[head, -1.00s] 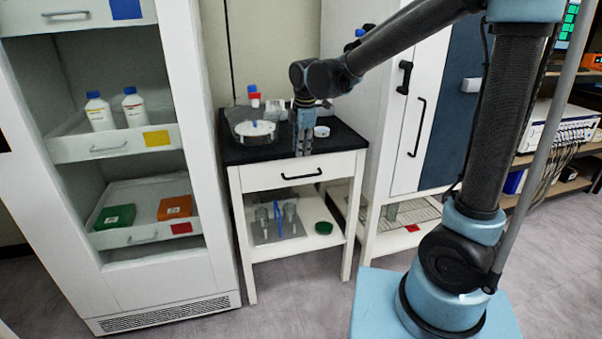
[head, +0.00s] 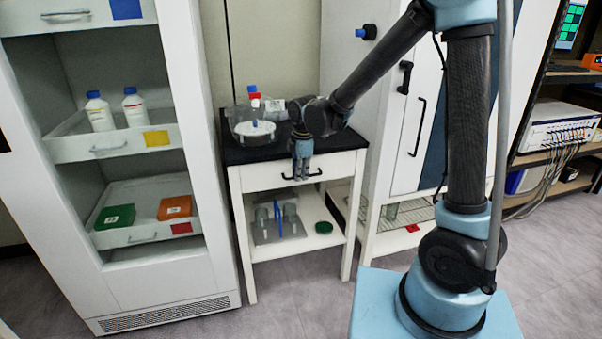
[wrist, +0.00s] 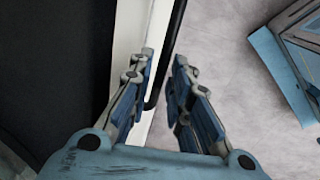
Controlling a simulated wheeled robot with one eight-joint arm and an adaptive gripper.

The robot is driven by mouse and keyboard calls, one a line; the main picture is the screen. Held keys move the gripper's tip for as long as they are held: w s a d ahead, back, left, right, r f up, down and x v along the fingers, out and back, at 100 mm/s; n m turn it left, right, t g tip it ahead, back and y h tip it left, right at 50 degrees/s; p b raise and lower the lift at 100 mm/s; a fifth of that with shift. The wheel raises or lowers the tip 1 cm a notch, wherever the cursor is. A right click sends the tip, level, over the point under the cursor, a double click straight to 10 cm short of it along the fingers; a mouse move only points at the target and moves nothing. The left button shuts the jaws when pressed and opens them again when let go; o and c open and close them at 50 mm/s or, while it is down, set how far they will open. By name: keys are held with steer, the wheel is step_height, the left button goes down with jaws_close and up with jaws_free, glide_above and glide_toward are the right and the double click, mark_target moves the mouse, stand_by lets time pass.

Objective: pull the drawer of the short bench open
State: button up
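The short bench (head: 235,155) has a black top and a white front drawer (head: 258,177) with a black bar handle (head: 314,173). The drawer looks shut. My gripper (head: 301,176) points down in front of the drawer face, at the handle, and hides the handle's middle. In the wrist view, the two blue-grey fingers of my gripper (wrist: 160,92) are apart, with a short dark piece of the handle (wrist: 151,98) showing between them near the left finger. I cannot tell whether a finger touches the handle.
A clear round vessel (head: 252,130) with red and blue caps stands on the bench top. A white cabinet (head: 190,90) stands left, a tall freeze dryer (head: 375,120) right.

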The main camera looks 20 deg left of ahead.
jaws_close()
steer(key=s+d, duration=0.7)
steer(key=s, duration=0.5)
steer(key=s+d, duration=0.8)
steer(key=s, duration=0.4)
steer(key=shift+s+d, duration=0.15)
steer(key=shift+s, duration=0.25)
jaws_free()
steer(key=shift+r, duration=0.15)
step_height(320, 180, up, 12)
steer(key=s+d, duration=0.1)
steer(key=shift+s+f, duration=0.25)
steer(key=shift+s, duration=0.1)
